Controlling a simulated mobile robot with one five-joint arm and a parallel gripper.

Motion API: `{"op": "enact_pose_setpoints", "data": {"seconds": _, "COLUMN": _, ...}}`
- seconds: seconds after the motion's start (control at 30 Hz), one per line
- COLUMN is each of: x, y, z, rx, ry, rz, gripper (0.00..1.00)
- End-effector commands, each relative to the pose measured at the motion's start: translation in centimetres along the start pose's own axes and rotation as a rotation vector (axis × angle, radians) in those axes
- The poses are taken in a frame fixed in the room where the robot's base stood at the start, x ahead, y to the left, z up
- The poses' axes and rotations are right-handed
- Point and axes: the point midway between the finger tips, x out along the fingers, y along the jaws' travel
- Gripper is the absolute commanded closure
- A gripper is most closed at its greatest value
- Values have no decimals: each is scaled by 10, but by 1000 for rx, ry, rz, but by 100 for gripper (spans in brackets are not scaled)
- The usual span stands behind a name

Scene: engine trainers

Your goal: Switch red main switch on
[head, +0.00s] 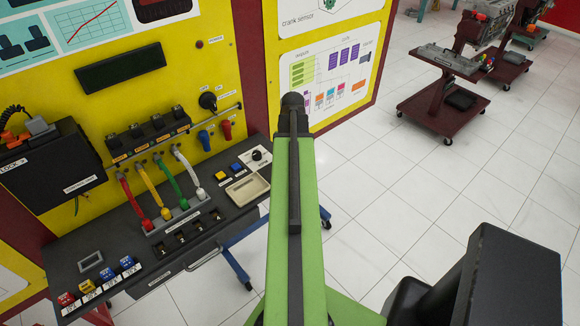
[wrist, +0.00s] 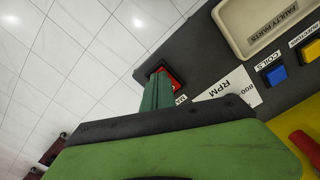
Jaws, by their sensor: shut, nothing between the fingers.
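The red main switch (wrist: 174,77) shows in the wrist view as a red rocker in a dark frame near the edge of the dark desk panel. A label starting "MA" lies beside it, partly covered. My gripper (wrist: 157,92) is shut and empty, its green fingers at the switch and covering part of it. I cannot tell whether the fingertips touch the rocker or which way it is tipped. In the head view my green arm hides the switch and the fingers.
A beige faulty parts tray (head: 247,189), a blue button (head: 236,167), a yellow button (head: 220,176) and a black RPM knob (head: 257,155) stand near the switch. Colored hoses (head: 186,171) rise farther left. A wheeled engine stand (head: 445,95) is at the back right. Open tiled floor lies right.

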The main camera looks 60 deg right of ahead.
Motion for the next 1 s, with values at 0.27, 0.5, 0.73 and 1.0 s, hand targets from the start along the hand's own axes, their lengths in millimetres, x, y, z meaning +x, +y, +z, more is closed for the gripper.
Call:
{"op": "enact_pose_setpoints", "data": {"seconds": 0.27, "x": 5, "y": 0, "z": 0, "rx": 0, "ry": 0, "rz": 0, "gripper": 100}}
{"op": "enact_pose_setpoints", "data": {"seconds": 0.5, "x": -4, "y": 0, "z": 0, "rx": 0, "ry": 0, "rz": 0, "gripper": 100}}
{"op": "enact_pose_setpoints", "data": {"seconds": 0.73, "x": -27, "y": 0, "z": 0, "rx": 0, "ry": 0, "rz": 0, "gripper": 100}}
{"op": "enact_pose_setpoints", "data": {"seconds": 1.0, "x": -52, "y": 0, "z": 0, "rx": 0, "ry": 0, "rz": 0, "gripper": 100}}
